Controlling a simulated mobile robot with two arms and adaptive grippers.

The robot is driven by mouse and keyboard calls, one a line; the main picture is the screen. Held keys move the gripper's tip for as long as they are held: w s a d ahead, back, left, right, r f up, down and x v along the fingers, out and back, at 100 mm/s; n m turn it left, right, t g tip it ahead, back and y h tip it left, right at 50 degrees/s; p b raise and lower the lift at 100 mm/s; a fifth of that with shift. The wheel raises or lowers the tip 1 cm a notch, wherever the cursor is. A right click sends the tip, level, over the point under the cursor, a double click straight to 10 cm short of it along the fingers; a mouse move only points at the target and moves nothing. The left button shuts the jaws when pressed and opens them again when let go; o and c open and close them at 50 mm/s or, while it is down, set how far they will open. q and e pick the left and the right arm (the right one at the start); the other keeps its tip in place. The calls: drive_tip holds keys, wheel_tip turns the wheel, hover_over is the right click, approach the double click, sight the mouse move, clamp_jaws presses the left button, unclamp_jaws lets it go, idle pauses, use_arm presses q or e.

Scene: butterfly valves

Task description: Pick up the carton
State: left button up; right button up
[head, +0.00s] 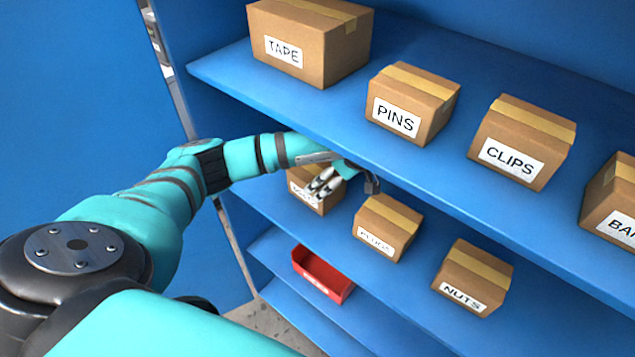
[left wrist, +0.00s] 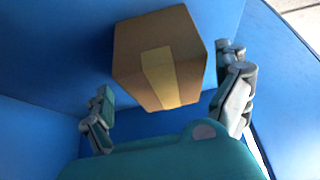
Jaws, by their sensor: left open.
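Several brown cartons with tan tape and white labels stand on blue shelves. My left gripper (head: 328,183) reaches in under the upper shelf, in front of a carton (head: 306,198) at the left of the middle shelf. Its fingers and wrist cover part of that carton and its label, so I cannot read the word. In the left wrist view a carton (left wrist: 160,48) shows between the spread fingers of my left gripper (left wrist: 168,80). The gripper is open. A gap shows at the left finger; I cannot tell whether the right finger touches. My right gripper is in neither view.
The upper shelf (head: 225,70) holds cartons TAPE (head: 325,58), PINS (head: 430,92), CLIPS (head: 545,128) and a cut-off one (head: 612,190). Its edge runs close to my left forearm. A PLUGS-like carton (head: 392,212) and NUTS (head: 487,265) stand right of the gripper. A red bin (head: 325,275) sits lower.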

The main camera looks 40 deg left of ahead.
sight(318, 172)
use_arm(q)
drive_tip(key=a+p, duration=0.1)
drive_tip(key=a, duration=0.3)
drive_tip(key=shift+f+p, duration=0.15)
drive_tip(key=shift+p, duration=0.2)
drive_tip(key=shift+a+f, duration=0.1)
drive_tip(key=shift+f, duration=0.2)
drive_tip(key=shift+w+f, duration=0.1)
drive_tip(key=shift+f, duration=0.25)
drive_tip(key=c, duration=1.3)
drive_tip(key=shift+c, duration=0.8)
drive_tip(key=shift+r, duration=0.2)
